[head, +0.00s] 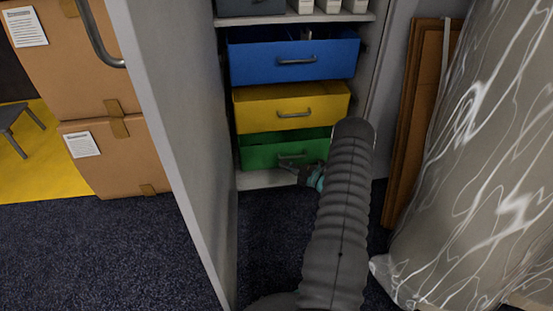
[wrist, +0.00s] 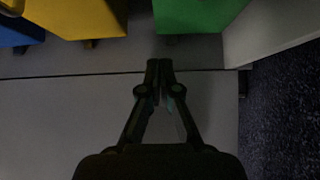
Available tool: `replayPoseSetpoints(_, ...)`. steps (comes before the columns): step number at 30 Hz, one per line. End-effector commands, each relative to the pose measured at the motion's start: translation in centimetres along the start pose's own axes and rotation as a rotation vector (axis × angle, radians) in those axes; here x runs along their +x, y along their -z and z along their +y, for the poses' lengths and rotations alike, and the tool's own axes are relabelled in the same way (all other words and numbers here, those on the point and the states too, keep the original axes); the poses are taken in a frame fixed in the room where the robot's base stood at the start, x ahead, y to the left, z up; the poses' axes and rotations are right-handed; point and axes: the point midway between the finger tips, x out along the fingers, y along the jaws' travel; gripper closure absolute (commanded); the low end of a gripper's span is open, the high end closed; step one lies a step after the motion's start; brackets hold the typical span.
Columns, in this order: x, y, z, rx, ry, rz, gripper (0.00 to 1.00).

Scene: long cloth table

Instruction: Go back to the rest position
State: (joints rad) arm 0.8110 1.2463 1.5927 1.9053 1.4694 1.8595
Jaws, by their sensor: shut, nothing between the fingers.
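My gripper (head: 293,169) is low in front of the green drawer (head: 270,155) of an open cabinet, at the end of my arm, which hides part of the view. In the wrist view its two dark fingers (wrist: 160,64) are together with nothing between them. The green drawer (wrist: 190,14) shows at the top of the wrist view, beyond the fingertips. In the head view the fingers overlap the lower part of the green drawer near its handle; I cannot tell whether they touch it.
A yellow drawer (head: 292,106) and a blue drawer (head: 293,60) sit above the green one. A grey cabinet door (head: 185,120) stands open at left. Cardboard boxes (head: 110,160) stand beyond it. At right are a wooden panel (head: 408,130) and a wrapped bulky thing (head: 480,170).

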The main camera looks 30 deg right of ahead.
Motion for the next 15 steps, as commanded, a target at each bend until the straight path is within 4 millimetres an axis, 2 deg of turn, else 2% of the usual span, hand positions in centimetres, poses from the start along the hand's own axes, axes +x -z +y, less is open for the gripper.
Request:
replayPoseSetpoints(3, -1.3, 0.0, 0.1, -0.001, 0.000, -0.001, 1.00)
replayPoseSetpoints(6, -1.8, 0.0, 0.0, -0.001, -0.001, 0.001, 1.00)
replayPoseSetpoints(15, -1.9, 0.1, 0.0, -0.036, -0.001, 0.001, 1.00)
